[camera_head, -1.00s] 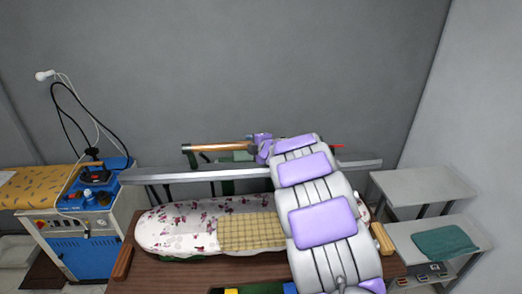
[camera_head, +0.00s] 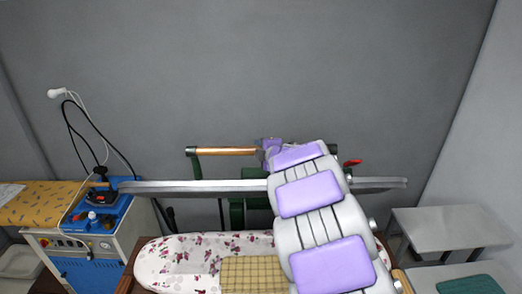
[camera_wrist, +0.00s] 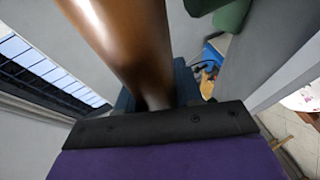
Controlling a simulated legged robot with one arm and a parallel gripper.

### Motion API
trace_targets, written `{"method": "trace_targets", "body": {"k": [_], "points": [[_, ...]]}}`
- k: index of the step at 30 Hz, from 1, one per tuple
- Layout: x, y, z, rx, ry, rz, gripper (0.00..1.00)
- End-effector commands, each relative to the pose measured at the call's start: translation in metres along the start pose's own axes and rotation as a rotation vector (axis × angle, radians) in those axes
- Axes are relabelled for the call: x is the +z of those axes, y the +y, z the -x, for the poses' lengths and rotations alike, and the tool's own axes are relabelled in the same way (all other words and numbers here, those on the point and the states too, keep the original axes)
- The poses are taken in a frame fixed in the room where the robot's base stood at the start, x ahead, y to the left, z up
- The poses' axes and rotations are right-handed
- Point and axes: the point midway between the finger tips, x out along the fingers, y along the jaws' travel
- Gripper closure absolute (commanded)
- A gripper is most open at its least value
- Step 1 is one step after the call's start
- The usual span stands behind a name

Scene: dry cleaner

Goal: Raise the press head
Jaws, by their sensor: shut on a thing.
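The press head (camera_head: 185,187) is a long grey metal plate, held level above the floral padded board (camera_head: 190,262) with a wide gap between them. Its wooden handle bar (camera_head: 228,151) on green metal arms runs across just above and behind the plate. My gripper (camera_head: 264,152) is at the right part of this bar and shut on it. In the wrist view the brown bar (camera_wrist: 125,35) rises from between the jaws, close to a black-edged purple finger. My grey and purple arm hides the middle of the plate and the right of the board.
A blue and white steam unit (camera_head: 95,240) with an iron stands at left, beside a yellow padded board (camera_head: 40,203). Grey shelves (camera_head: 450,228) with a green folded cloth (camera_head: 470,285) stand at right. A checked cloth (camera_head: 253,274) lies on the floral board. A grey wall is behind.

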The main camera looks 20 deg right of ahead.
Motion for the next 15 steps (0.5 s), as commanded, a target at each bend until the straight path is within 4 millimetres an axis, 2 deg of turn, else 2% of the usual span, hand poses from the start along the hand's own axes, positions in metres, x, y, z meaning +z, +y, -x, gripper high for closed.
{"method": "trace_targets", "body": {"k": [6,7,12,15], "points": [[0.0013,-0.0022,-0.0005,-0.004,-0.002,0.000,1.00],[0.0013,-0.0023,-0.0005,-0.004,-0.002,0.000,0.62],[0.0010,-0.0016,-0.0001,-0.002,-0.002,0.000,0.46],[0.0006,-0.0008,0.0014,-0.001,-0.001,0.001,0.44]]}}
